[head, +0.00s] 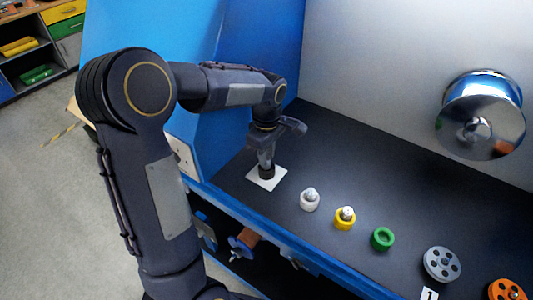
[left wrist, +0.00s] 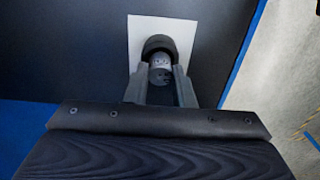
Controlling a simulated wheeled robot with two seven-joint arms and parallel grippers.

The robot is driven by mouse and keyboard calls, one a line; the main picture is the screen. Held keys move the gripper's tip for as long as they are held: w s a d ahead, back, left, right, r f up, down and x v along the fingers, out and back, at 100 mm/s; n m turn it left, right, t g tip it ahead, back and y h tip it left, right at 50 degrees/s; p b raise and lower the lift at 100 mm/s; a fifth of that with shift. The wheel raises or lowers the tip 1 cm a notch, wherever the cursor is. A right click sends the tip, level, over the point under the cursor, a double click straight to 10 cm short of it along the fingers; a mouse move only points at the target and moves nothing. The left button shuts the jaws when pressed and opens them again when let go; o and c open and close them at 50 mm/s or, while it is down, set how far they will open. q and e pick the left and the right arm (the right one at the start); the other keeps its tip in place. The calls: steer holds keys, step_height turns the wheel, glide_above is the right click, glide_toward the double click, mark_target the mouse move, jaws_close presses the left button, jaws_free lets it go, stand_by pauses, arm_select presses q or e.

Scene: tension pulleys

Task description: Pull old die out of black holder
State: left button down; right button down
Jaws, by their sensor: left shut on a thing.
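The black holder (head: 266,172) stands on a white square plate (head: 255,180) near the left end of the dark bench. My left gripper (head: 266,163) comes down over it from above. In the left wrist view the black holder (left wrist: 158,43) shows as a dark ring on the white plate (left wrist: 135,32). The old die (left wrist: 160,62) is a grey metal piece between the fingers of my left gripper (left wrist: 161,75), which are shut on it. The die's lower end is at the holder; I cannot tell how deep it sits. My right gripper is not in view.
A white holder (head: 310,203) and a yellow holder (head: 345,221), each with a metal piece, stand to the right. Beyond are a green ring (head: 382,239), a grey pulley (head: 442,264) and an orange pulley (head: 507,290). A blue wall (head: 240,60) rises behind my left arm.

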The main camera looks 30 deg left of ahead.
arm_select(q)
steer(key=shift+r+p, duration=0.65)
steer(key=shift+r, duration=0.25)
step_height(320, 180, up, 2)
steer(key=shift+r+p, duration=0.25)
steer(key=shift+p, duration=0.8)
steer(key=shift+s+d+r+p, duration=0.1)
steer(key=shift+r+p, duration=0.45)
steer(key=shift+r, duration=0.2)
steer(key=shift+s+d+r, duration=0.15)
steer(key=shift+s+r, duration=0.05)
steer(key=shift+r, duration=0.2)
